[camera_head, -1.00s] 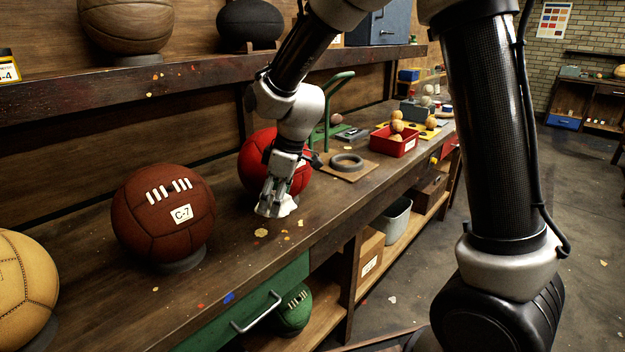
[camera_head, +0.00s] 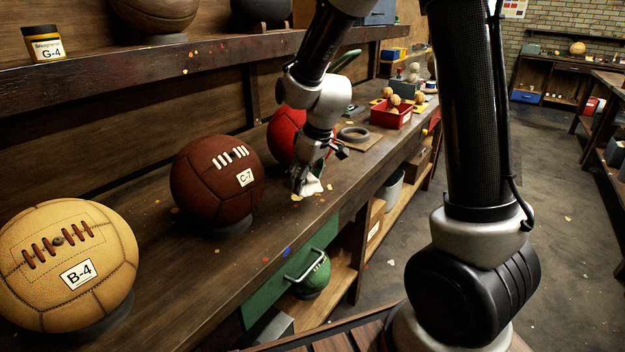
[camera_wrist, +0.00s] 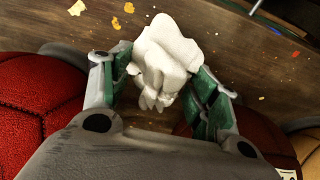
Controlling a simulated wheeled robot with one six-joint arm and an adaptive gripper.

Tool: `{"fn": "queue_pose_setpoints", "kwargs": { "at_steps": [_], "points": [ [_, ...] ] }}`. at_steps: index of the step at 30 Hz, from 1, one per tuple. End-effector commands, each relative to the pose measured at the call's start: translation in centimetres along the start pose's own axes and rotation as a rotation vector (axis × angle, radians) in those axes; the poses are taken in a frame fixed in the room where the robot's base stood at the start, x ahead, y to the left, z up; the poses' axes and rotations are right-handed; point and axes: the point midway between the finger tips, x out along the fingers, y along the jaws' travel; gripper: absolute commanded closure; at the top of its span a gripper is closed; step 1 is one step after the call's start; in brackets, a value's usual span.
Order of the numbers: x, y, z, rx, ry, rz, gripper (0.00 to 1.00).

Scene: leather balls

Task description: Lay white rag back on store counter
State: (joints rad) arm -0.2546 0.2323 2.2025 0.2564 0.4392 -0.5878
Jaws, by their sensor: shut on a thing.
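The white rag (camera_wrist: 165,50) is bunched up between the green-padded fingers of my gripper (camera_wrist: 155,85) in the wrist view. In the head view my gripper (camera_head: 306,184) is shut on the rag (camera_head: 312,187), low over the wooden counter (camera_head: 255,260). I cannot tell whether the rag touches the counter top. The gripper is in front of a red ball (camera_head: 285,135), which it partly hides, and to the right of the dark brown ball marked C-7 (camera_head: 205,185).
A tan ball marked B-4 (camera_head: 60,265) stands at the near left. Beyond the gripper are a dark ring (camera_head: 353,133) and a red bin of small balls (camera_head: 390,118). A green drawer (camera_head: 290,275) sits under the counter. Coloured flecks lie on the mostly bare front strip.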

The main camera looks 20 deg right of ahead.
Motion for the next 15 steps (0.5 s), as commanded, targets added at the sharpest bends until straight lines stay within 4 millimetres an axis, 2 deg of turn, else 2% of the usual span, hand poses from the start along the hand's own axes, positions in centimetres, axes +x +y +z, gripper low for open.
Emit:
{"fn": "queue_pose_setpoints", "kwargs": {
  "at_steps": [3, 8, 15],
  "points": [
    [1.8, 0.0, 0.6, 0.000, -0.001, 0.000, 0.66],
    [3.0, 0.0, 0.9, 0.000, -0.001, 0.000, 0.66],
    [5.9, 0.0, 1.8, -0.001, 0.000, 0.000, 0.66]
  ]
}}
